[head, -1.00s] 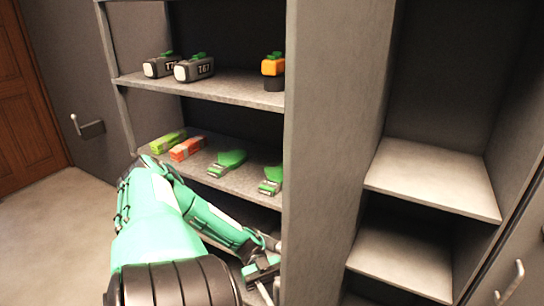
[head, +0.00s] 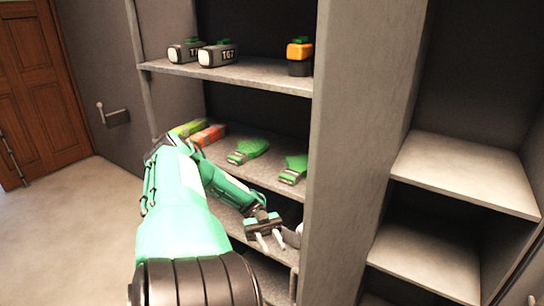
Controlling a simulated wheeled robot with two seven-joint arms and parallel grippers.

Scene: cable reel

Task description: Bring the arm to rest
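My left arm comes in from the bottom and reaches toward the shelf unit. My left gripper (head: 268,242) is in front of the lower part of the unit, below the shelf with the green-handled tools. Its two pale fingers point down and stand apart, with nothing seen between them. A grey rounded thing (head: 293,237) shows just right of the fingers, partly hidden; I cannot tell what it is. My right gripper is not in view.
The upper shelf (head: 245,78) holds two grey battery-like blocks (head: 218,55) and an orange-and-black one (head: 299,57). The shelf below holds a green box (head: 188,128), an orange box (head: 208,135) and two green-handled brushes (head: 250,150). A grey upright panel (head: 365,130) stands right of my gripper. Floor is clear at left.

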